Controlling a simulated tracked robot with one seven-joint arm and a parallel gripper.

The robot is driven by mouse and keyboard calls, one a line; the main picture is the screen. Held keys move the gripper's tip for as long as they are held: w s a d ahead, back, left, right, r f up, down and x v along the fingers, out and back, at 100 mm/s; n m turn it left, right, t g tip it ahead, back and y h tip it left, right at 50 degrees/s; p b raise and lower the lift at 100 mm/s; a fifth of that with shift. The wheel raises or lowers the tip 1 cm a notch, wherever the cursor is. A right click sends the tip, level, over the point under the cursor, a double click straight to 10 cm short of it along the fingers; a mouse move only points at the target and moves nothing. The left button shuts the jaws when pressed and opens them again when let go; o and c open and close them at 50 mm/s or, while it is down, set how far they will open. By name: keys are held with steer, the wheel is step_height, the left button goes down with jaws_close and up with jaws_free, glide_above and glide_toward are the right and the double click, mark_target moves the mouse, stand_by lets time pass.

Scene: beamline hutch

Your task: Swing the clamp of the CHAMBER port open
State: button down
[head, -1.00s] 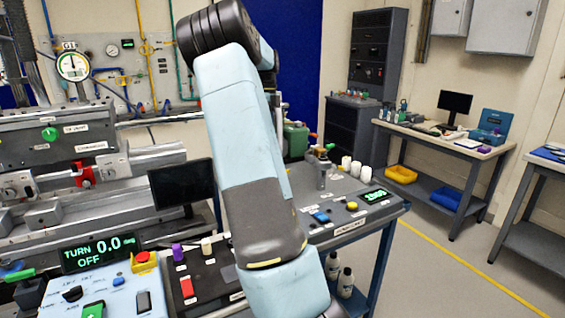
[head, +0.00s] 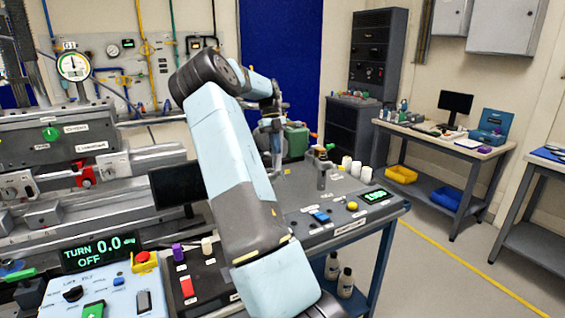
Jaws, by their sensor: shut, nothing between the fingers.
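My gripper (head: 276,165) is at the far end of my arm, beyond the elbow, hanging low over the back of the grey bench. It looks small, shut and empty, and is well to the right of the grey machine. A white label (head: 92,146), too blurred to read surely, is on the machine's front at left. Below it is a metal block with a red part (head: 84,176). I cannot tell which of these, if any, is the CHAMBER port's clamp.
A dark monitor (head: 181,188) stands between the machine and my arm. The control panel in front has a green display (head: 102,252) reading TURN 0.0 deg OFF. The bench (head: 300,190) carries white cylinders (head: 356,168) and a small upright fixture (head: 321,172).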

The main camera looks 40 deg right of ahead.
steer(key=s+a+f, duration=0.1)
steer(key=s+f, duration=0.2)
steer(key=s, duration=0.2)
steer(key=shift+s+a+f, duration=0.15)
steer(key=shift+s+f, duration=0.05)
steer(key=shift+f, duration=0.15)
stand_by(0.3)
steer(key=shift+s, duration=0.3)
